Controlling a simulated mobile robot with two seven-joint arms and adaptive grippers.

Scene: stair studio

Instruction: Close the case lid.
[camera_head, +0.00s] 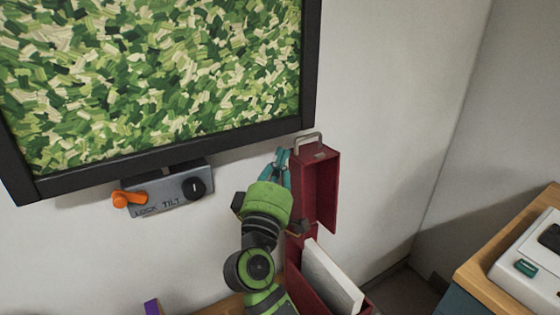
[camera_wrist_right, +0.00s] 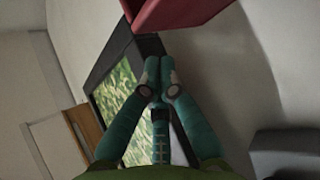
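The dark red case (camera_head: 294,260) stands below the screen, with a white slab-like item (camera_head: 331,275) upright inside it. Its lid (camera_head: 318,185) is open and stands upright, with a grey metal handle (camera_head: 308,141) on top. My right gripper (camera_head: 279,156) has its teal fingers just left of the lid's upper edge; I cannot tell whether they touch it. In the right wrist view the gripper (camera_wrist_right: 159,66) has its fingertips together with nothing seen between them, and the red lid (camera_wrist_right: 180,12) shows just beyond them. My left gripper is not in view.
A large framed screen (camera_head: 311,70) with a green leafy pattern hangs close by on the left. Below it is a grey tilt-lock panel (camera_head: 168,196) with an orange lever (camera_head: 128,198). A wooden-edged desk (camera_head: 483,278) with a white device (camera_head: 510,272) is at the right.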

